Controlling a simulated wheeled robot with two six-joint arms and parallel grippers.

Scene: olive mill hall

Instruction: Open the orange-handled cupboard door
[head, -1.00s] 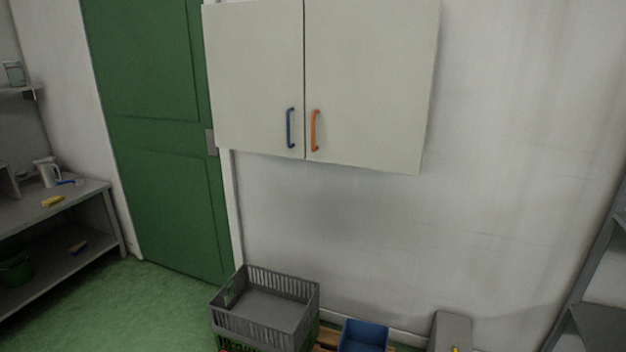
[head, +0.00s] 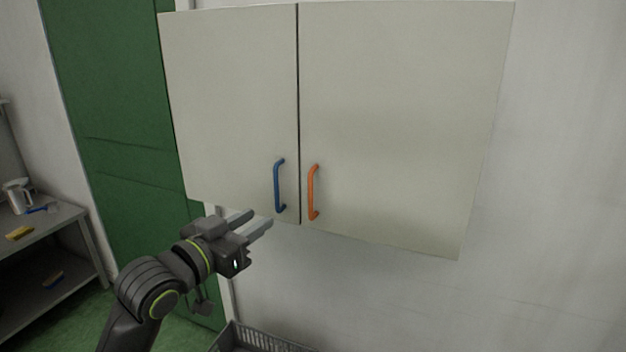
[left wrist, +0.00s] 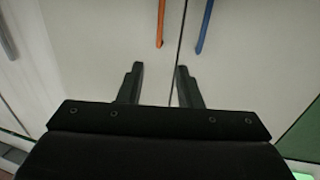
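The wall cupboard has two pale doors, both shut. The orange handle (head: 313,192) is an upright bar on the right door (head: 400,120), near its lower inner corner. The blue handle (head: 280,187) is on the left door (head: 235,100), just across the seam. My left gripper (head: 262,218) is low and left of both handles, by the cupboard's lower edge, its fingers apart and empty. In the left wrist view the open fingers (left wrist: 160,68) point towards the doors; the orange handle (left wrist: 161,23) and blue handle (left wrist: 205,27) show beyond them, untouched. My right gripper is out of view.
A green door (head: 110,130) stands left of the cupboard. A grey shelf bench (head: 60,222) is at the far left. A grey crate (head: 250,338) sits on the floor below. The wall right of the cupboard is bare.

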